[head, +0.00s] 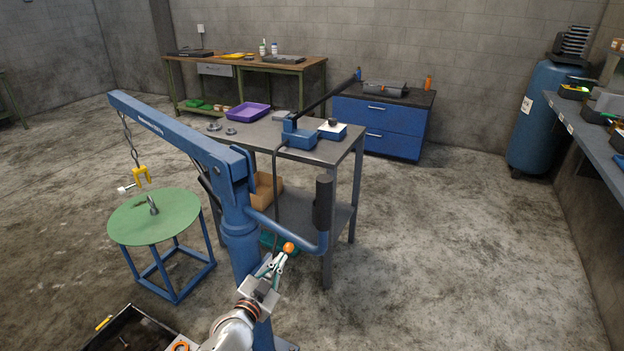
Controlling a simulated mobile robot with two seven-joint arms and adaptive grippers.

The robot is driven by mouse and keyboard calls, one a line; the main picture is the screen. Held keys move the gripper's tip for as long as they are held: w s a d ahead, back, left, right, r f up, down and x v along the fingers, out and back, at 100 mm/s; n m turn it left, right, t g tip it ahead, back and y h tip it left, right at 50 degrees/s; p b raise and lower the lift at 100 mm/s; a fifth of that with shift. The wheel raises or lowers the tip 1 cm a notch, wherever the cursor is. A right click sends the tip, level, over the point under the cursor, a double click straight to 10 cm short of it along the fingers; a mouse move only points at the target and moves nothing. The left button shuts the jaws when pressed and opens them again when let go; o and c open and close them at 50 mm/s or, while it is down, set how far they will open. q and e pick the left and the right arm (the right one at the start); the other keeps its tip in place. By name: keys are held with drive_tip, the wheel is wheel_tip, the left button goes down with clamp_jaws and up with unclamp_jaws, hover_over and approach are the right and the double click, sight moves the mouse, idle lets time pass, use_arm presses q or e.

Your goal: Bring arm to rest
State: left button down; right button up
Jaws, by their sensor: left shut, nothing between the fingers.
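My left gripper (275,263) comes in from the bottom middle on a white arm and is shut and empty. Its fingertips point up and to the right, close to a small orange ball (289,248). I cannot tell whether they touch it. The blue hoist crane (238,225) stands right behind the gripper, with its boom reaching to the upper left. A blue bar with a black grip (323,202) sticks out from its column to the right. My right gripper is not in view.
A green round table (130,222) stands left, under the crane's yellow hook (141,175). A grey workbench (330,152) with a purple tray (247,112) stands behind the crane. A black bin (106,337) is at bottom left. The floor at right is clear.

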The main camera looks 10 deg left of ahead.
use_arm(q)
drive_tip(key=s+a+f+n+g, duration=0.1)
drive_tip(key=s+f, duration=0.3)
drive_tip(key=s, duration=0.8)
drive_tip(key=s+a+f+n+g+y, duration=0.1)
drive_tip(key=s+f+g, duration=0.2)
drive_tip(key=s, duration=0.8)
drive_tip(key=s+a+f+n+g, duration=0.1)
drive_tip(key=s+f, duration=0.4)
drive_tip(key=s, duration=0.7)
drive_tip(key=shift+s+a+n+g+y, duration=0.3)
drive_tip(key=shift+a+n+g, duration=0.1)
drive_tip(key=shift+a, duration=0.05)
